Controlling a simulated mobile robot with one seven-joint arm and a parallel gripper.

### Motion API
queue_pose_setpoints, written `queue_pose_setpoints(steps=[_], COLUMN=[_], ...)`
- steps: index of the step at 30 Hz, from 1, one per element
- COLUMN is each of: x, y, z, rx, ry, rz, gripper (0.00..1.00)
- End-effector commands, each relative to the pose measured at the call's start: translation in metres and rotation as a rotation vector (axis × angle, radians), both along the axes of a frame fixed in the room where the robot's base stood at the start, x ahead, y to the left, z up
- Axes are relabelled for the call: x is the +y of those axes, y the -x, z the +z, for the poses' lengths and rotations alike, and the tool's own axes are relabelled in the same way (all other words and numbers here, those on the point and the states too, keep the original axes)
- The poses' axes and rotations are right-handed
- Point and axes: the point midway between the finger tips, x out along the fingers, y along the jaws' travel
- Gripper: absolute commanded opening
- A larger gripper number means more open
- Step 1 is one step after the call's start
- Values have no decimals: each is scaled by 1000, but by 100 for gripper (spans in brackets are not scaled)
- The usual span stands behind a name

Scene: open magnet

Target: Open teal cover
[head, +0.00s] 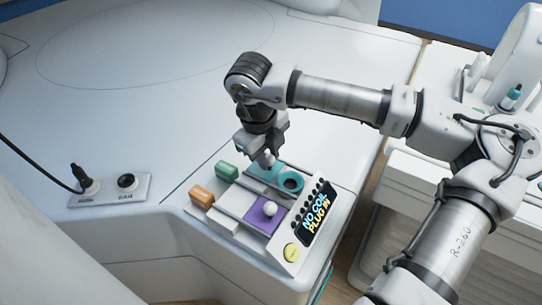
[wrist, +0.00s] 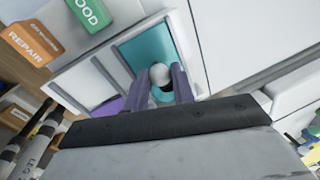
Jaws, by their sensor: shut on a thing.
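The teal cover (head: 264,173) lies on the panel at the front corner of the white table, in the upper slot. A teal ring (head: 291,183) shows at its right. My gripper (head: 268,160) reaches down from above onto the teal cover. In the wrist view my gripper (wrist: 172,88) has its two fingers closed around a pale round knob (wrist: 160,75) on the teal cover (wrist: 148,52). The fingers hide part of the knob and the cover's near part. A purple cover (head: 264,213) with a white ball knob sits in the lower slot.
A green block (head: 227,171) and an orange block (head: 202,197) stand at the panel's left. A display (head: 317,219) reads "NO COIL PLUG IN". A yellow round button (head: 292,252) is at the front. A socket plate (head: 108,189) with a black cable lies left.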

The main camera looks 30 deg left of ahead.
Motion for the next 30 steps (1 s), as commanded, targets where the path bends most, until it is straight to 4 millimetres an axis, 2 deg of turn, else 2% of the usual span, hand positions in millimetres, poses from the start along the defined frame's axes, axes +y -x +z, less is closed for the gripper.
queue_pose_setpoints(steps=[1, 6, 17, 20, 30], x=[0, 0, 0, 1, 4], y=[0, 0, 1, 3, 17], z=[0, 0, 6, 19, 94], rx=[2, 1, -3, -3, -3], ry=[0, 0, 0, 0, 0], rz=[0, 0, -1, -1, -1], gripper=[26, 46, 46, 46, 46])
